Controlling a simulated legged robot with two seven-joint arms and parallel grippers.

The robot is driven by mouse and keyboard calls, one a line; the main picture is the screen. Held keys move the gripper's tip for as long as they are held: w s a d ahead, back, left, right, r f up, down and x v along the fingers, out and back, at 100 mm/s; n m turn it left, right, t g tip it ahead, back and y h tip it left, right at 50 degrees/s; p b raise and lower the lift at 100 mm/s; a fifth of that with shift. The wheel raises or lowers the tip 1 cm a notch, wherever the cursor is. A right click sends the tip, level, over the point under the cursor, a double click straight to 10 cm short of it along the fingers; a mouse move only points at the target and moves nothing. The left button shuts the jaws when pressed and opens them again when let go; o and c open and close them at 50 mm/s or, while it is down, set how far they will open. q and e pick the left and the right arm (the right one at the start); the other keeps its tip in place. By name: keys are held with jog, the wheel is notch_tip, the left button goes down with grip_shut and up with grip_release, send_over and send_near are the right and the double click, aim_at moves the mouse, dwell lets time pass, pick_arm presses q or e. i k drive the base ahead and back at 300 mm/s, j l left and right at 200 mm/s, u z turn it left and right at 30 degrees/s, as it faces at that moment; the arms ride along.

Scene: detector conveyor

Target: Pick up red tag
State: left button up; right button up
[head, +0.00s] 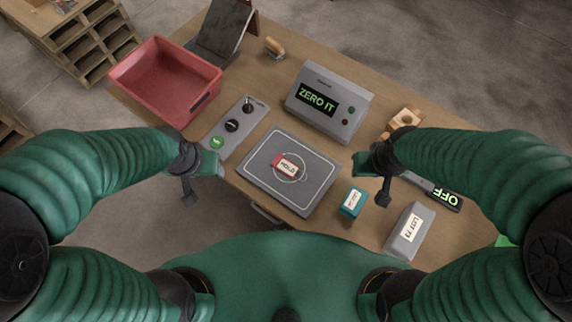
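The red tag (277,160) carries a white label that seems to read HOLD. It lies within the circle marked at the middle of the grey square plate (259,177) on the table. My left gripper (203,181) is open and empty, near the table's front edge to the left of the plate. My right gripper (373,181) is open and empty, to the right of the plate near a teal box. Both are apart from the tag, and nothing covers it.
A display box reading ZERO IT (327,99) stands behind the plate. A knob panel (233,127) and red bin (165,80) are to the left. The teal box (352,203), grey labelled box (409,232) and OFF display (445,197) are to the right. A wooden block (404,119) sits behind.

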aim_at(288, 168)
jog(key=i+j+z, duration=0.25)
jog(key=j, duration=0.45)
jog(key=j+z, duration=0.25)
jog(key=j, duration=0.4)
jog(key=i+j+z, duration=0.1)
jog(key=j+z, duration=0.15)
jog(key=j, duration=0.5)
